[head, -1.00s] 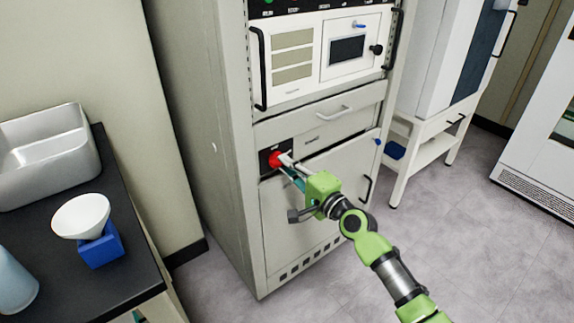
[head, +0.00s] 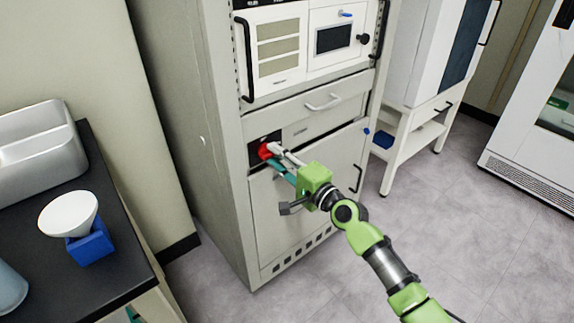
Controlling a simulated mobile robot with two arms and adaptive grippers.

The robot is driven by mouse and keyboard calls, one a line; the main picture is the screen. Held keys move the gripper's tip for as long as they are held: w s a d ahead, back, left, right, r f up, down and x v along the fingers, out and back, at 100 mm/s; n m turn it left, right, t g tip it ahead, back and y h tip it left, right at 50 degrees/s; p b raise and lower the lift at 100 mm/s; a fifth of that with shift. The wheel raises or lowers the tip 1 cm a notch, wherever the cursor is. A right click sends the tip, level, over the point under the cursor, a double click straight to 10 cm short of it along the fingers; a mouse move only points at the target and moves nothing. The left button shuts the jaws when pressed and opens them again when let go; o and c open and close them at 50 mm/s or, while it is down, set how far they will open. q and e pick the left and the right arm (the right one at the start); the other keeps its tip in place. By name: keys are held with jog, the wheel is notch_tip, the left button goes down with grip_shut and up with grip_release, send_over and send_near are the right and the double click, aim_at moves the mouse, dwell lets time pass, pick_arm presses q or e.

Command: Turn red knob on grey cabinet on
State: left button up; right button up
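The grey cabinet (head: 190,110) stands in the middle of the head view. Its red knob (head: 264,152) sits on a small black panel (head: 254,158) at the left of the cabinet's front, below a drawer. My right gripper (head: 275,156) is at the knob, with its fingertips reaching the knob's right side. The fingers partly cover the knob. I cannot tell whether they are closed on it or only touching it. My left gripper is not in view.
A white stand (head: 410,150) is right of the cabinet. Grey floor (head: 470,230) is clear at the right.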

jog(key=v, duration=1.1)
jog(key=shift+s+d, duration=0.2)
jog(key=shift+s, duration=0.05)
jog(key=shift+f, duration=0.1)
